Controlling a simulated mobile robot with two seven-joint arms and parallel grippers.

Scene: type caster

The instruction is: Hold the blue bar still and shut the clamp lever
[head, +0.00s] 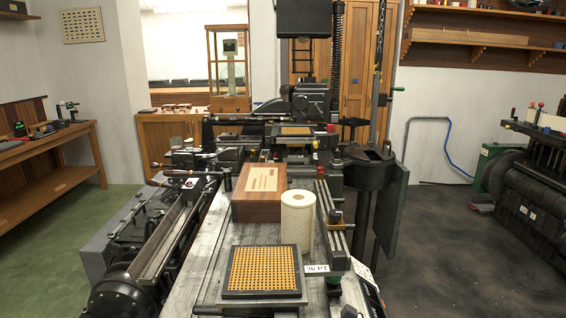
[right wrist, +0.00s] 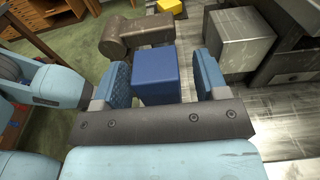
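In the right wrist view, a blue block (right wrist: 157,78), the end of what looks like the blue bar, stands between the fingers of my right gripper (right wrist: 161,76). The fingers are apart, with a clear gap on the block's right and a thin one on its left. Just beyond the block lies a dark brown-grey bar with a rounded end (right wrist: 118,37); it may be the clamp lever, but I cannot tell. Neither gripper shows in the head view, and I cannot pick out the blue bar or lever there. My left gripper is not recognisable in either view.
A grey block (right wrist: 225,40) stands beyond the right finger, and a yellow piece (right wrist: 172,6) lies at the top edge. In the head view, a wooden box (head: 258,205), a pale cylinder (head: 298,222) and a perforated orange plate (head: 262,270) sit on the machine bed.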

